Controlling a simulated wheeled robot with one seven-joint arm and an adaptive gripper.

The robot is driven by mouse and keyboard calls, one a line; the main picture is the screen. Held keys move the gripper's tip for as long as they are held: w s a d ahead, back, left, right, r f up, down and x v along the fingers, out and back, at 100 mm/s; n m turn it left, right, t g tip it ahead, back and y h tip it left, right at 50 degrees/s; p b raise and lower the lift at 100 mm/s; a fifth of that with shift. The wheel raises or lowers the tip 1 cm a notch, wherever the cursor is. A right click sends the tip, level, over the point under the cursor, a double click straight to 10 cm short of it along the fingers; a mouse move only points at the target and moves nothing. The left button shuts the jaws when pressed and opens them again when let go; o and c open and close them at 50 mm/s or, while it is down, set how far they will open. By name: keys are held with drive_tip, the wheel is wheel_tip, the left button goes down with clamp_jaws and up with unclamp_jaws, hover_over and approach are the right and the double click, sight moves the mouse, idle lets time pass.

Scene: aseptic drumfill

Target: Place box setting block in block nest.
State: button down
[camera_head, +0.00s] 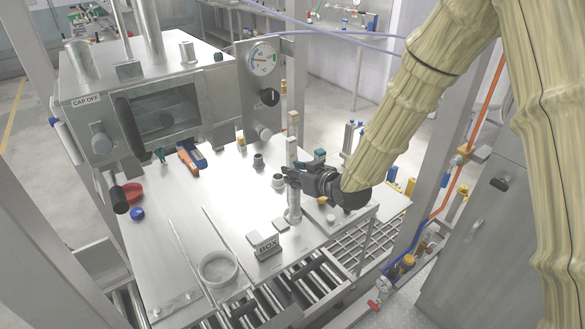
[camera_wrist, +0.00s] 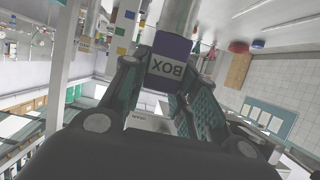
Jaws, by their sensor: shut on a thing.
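My gripper (camera_head: 300,178) is over the right part of the steel worktop, beside an upright post. The block cannot be made out clearly in the head view. A small grey metal holder lettered BOX (camera_head: 265,246) stands near the worktop's front edge, left of and nearer than my gripper; it looks like the block nest. Its inside cannot be seen clearly.
The upright metal post (camera_head: 293,208) stands close to my gripper. A round metal ring (camera_head: 218,269) lies left of the holder. The filling machine (camera_head: 160,110) with its gauge (camera_head: 262,60) stands behind. Rollers (camera_head: 300,290) run along the front. The middle worktop is mostly clear.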

drive_tip(key=w+f+p, duration=0.3)
drive_tip(key=w+f, duration=0.1)
drive_tip(key=w, duration=0.1)
drive_tip(key=shift+w+a+p, duration=0.35)
drive_tip(key=shift+w+a, duration=0.05)
idle(0.3)
drive_tip(key=c, duration=1.1)
unclamp_jaws()
drive_tip(key=b+v, duration=0.4)
drive_tip(key=v, duration=0.8)
